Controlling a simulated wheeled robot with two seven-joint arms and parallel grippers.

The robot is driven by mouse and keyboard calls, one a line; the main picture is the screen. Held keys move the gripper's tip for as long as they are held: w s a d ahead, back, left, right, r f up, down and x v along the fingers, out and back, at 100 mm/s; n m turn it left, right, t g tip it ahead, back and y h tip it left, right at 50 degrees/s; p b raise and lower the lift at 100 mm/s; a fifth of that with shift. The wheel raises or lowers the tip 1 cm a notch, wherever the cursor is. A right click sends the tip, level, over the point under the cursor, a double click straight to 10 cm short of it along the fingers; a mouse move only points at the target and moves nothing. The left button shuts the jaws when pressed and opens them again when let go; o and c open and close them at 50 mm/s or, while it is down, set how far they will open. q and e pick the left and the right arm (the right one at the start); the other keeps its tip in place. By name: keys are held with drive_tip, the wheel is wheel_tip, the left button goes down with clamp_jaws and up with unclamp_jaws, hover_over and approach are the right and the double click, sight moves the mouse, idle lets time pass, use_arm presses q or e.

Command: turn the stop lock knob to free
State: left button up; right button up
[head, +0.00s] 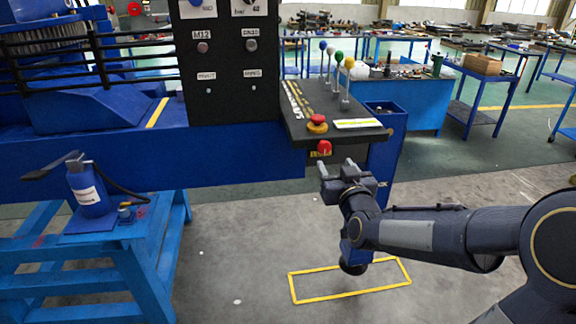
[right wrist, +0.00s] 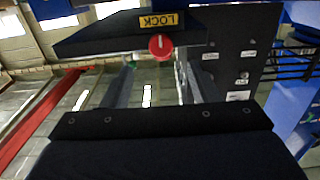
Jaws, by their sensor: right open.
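The stop lock knob (head: 324,147) is a small red knob on the front edge of the black sloped console (head: 297,118). In the right wrist view the knob (right wrist: 160,47) shows face on, with a pale mark on it, beside a yellow label reading LOCK (right wrist: 161,21). My right gripper (head: 336,167) is open and empty, just below and in front of the knob. In the right wrist view its two fingers (right wrist: 157,84) stand apart, with the knob between and beyond their tips, seemingly not touched. My left gripper is not in view.
A red mushroom button (head: 317,121) on a yellow base and several colored-ball levers (head: 338,60) stand on the console top. A black panel (head: 228,60) rises at its left. The floor below has a yellow outline (head: 345,295).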

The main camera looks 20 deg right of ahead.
sight(325, 148)
drive_tip(key=p+x, duration=0.1)
drive_tip(key=x, duration=0.5)
drive_tip(key=shift+w+r+p, duration=0.2)
drive_tip(key=shift+w+p, duration=0.15)
drive_tip(key=shift+w, duration=0.05)
drive_tip(key=shift+w+d+f, duration=0.1)
drive_tip(key=shift+w+d, duration=0.1)
drive_tip(key=shift+w, duration=0.4)
drive_tip(key=c, duration=0.9)
